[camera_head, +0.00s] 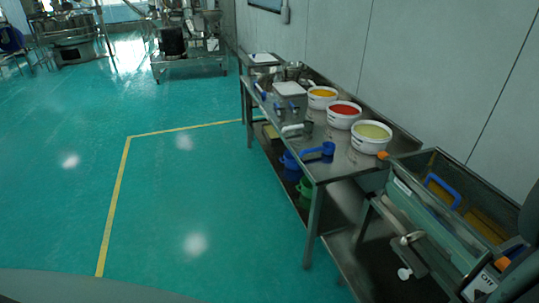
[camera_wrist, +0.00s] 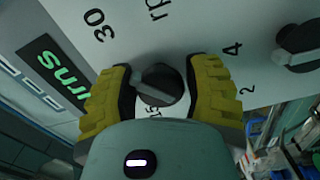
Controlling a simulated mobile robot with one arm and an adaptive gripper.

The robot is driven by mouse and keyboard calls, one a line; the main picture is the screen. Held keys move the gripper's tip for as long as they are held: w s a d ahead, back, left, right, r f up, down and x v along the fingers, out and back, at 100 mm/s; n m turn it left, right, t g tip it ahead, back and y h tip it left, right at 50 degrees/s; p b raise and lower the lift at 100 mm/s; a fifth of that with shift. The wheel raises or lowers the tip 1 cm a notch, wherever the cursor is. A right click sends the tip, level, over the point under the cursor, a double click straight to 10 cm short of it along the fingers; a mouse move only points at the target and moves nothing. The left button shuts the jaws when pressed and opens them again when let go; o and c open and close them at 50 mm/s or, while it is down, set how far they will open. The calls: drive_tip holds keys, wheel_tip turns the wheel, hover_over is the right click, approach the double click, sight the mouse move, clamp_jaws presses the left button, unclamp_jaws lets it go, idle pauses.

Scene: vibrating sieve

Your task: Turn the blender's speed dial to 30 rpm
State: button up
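The speed dial (camera_wrist: 160,86) is a round black knob with a grey pointer bar on a pale panel in the wrist view. The bar points to the left in the picture, to the lower left of the "rp" lettering. A "30" mark is at the upper left and a "15" mark is just below the knob. My gripper (camera_wrist: 162,68) has yellow ribbed fingers with dark pads, one on each side of the knob. The pads appear to press on it, with almost no gap. The head view does not show my gripper or the dial.
A second black knob (camera_wrist: 300,45) with marks 2 and 4 is close to my right finger. A green label (camera_wrist: 55,68) is at left. In the head view, a steel table (camera_head: 318,166) carries white bowls (camera_head: 343,115); a machine with an OFF panel (camera_head: 482,284) stands at right. Floor at left is clear.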

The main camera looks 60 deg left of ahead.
drive_tip(key=o, duration=0.4)
drive_tip(key=shift+v, duration=6)
drive_tip(key=shift+a+r, duration=0.1)
